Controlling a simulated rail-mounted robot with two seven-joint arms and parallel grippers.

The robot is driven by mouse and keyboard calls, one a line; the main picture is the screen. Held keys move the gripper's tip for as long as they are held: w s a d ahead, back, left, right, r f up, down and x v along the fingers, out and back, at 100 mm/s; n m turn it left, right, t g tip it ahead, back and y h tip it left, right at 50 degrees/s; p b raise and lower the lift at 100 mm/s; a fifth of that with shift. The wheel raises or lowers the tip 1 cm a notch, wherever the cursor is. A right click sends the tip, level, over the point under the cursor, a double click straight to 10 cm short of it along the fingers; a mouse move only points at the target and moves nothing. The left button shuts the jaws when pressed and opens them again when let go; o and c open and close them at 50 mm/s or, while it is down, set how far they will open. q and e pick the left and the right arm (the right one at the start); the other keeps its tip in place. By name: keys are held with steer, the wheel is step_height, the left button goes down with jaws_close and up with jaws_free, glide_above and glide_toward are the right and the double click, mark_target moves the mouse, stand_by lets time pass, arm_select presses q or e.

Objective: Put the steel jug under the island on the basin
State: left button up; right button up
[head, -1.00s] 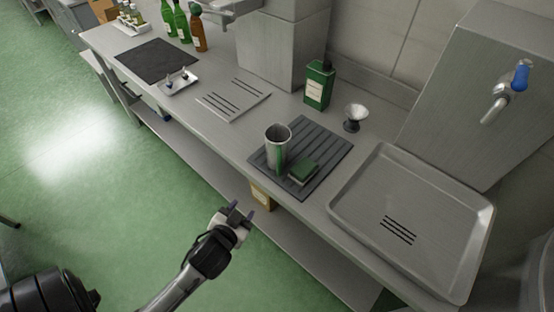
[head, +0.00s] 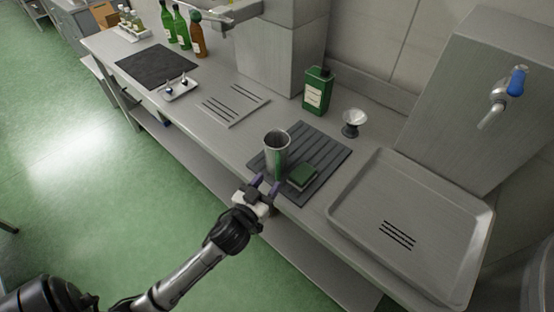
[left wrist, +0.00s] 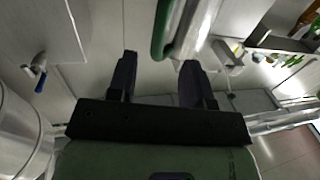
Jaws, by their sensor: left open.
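The steel jug (head: 277,148), with a green handle facing my side, stands upright on a dark ribbed mat (head: 325,150) on the counter. In the left wrist view the jug (left wrist: 196,30) shows at the top, just beyond the fingertips, with its green handle above the gap. My left gripper (head: 266,184) is open and empty at the counter's front edge, just in front of the jug's handle. Its two dark fingers also show in the left wrist view (left wrist: 158,66). The basin (head: 350,207) is a shallow, empty steel tray with drain slots, right of the mat. My right gripper is not in view.
A green sponge (head: 302,177) lies right beside the jug on the mat. A green canister (head: 318,92) and a small steel funnel-like cup (head: 354,122) stand behind. A blue-handled tap (head: 515,82) overhangs the basin. A lower shelf (head: 300,262) runs under the counter.

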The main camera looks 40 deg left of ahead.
mark_target(277, 172)
arm_select(q)
steer(key=shift+w+a, duration=0.25)
steer(key=shift+w, duration=1.25)
steer(key=shift+w+a, duration=0.2)
steer(key=shift+w, duration=1.25)
steer(key=shift+c, duration=0.4)
jaws_close()
